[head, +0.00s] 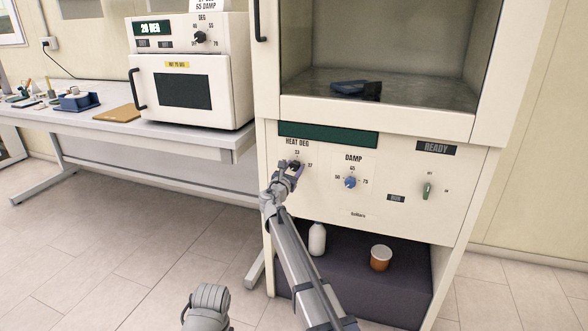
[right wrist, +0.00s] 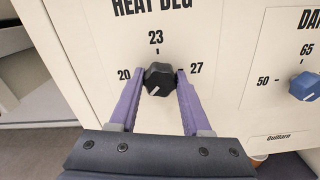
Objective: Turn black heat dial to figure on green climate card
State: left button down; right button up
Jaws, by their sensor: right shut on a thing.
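The black heat dial (right wrist: 159,78) sits under the words HEAT DEG, with 20, 23 and 27 around it. Its white mark points to the lower left. In the head view the dial (head: 295,165) is partly hidden by my right gripper (head: 291,171). In the right wrist view my right gripper (right wrist: 159,80) is shut on the dial, a purple finger on each side. A white card (head: 209,5) on the small oven is cut off by the top edge; 65 DAMP is readable. No card that is clearly green shows. My left gripper's fingers are not seen.
Right of the heat dial is the blue damp dial (head: 350,182), then a green switch (head: 427,191). The dark green display (head: 328,135) above looks blank. A white bottle (head: 317,239) and an orange-brown cup (head: 381,257) stand on the lower shelf. The small oven (head: 190,85) is left.

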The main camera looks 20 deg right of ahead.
grip_shut()
jog(key=shift+m, duration=0.3)
jog(key=m, duration=0.3)
jog(key=shift+m, duration=0.4)
jog(key=m, duration=0.4)
jog(key=shift+m, duration=0.3)
jog(key=m, duration=0.4)
jog(key=shift+m, duration=2.4)
